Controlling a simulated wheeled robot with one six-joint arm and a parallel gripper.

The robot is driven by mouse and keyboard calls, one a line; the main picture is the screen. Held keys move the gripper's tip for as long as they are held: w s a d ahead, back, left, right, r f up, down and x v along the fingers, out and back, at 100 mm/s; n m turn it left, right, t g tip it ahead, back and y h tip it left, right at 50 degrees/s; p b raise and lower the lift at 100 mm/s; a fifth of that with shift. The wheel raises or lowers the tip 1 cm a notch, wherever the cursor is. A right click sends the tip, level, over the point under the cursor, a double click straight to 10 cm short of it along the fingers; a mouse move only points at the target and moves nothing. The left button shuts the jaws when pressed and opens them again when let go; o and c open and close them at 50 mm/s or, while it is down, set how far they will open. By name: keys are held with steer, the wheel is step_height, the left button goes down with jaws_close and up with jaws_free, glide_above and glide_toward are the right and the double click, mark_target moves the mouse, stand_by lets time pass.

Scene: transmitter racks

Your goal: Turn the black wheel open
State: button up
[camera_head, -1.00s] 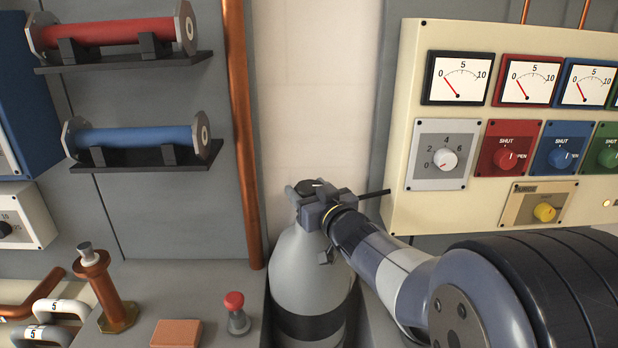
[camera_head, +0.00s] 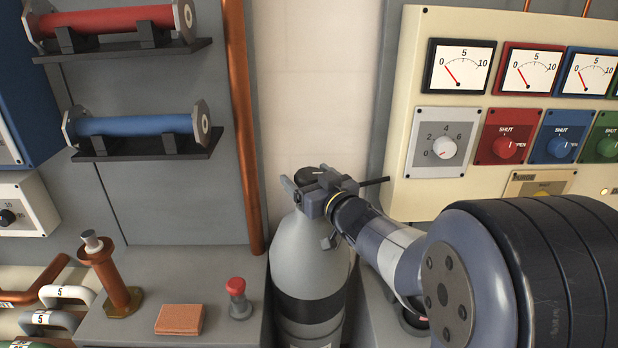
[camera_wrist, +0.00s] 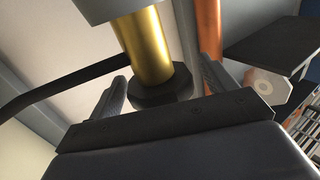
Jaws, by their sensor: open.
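The black wheel (camera_head: 310,174) shows at the top of the grey gas cylinder (camera_head: 310,262) in the head view, partly hidden behind my gripper (camera_head: 299,196). In the wrist view, a black many-sided knob (camera_wrist: 160,92), which looks like the wheel, sits at the end of a brass stem (camera_wrist: 143,45). My gripper (camera_wrist: 160,84) is open, with one finger on each side of this knob. I cannot tell whether the fingers touch it. The cylinder stands upright in a recess.
A copper pipe (camera_head: 243,135) runs up left of the cylinder. Shelves with a red tube (camera_head: 105,22) and a blue tube (camera_head: 133,129) are further left. A cream panel (camera_head: 408,122) with gauges and knobs is to the right. A red button (camera_head: 235,286) stands on the ledge.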

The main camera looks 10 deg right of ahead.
steer(key=shift+s, duration=0.1)
steer(key=v, duration=1)
steer(key=shift+s+b, duration=0.3)
steer(key=shift+w, duration=0.1)
steer(key=x, duration=1)
steer(key=shift+w+p, duration=0.15)
steer(key=shift+p, duration=0.15)
steer(key=shift+w+f+b, duration=0.1)
steer(key=shift+w+b, duration=0.15)
steer(key=shift+b, duration=0.1)
steer(key=shift+s+h, duration=0.1)
steer(key=shift+h, duration=0.2)
steer(key=shift+r+p, duration=0.2)
steer(key=shift+p, duration=0.15)
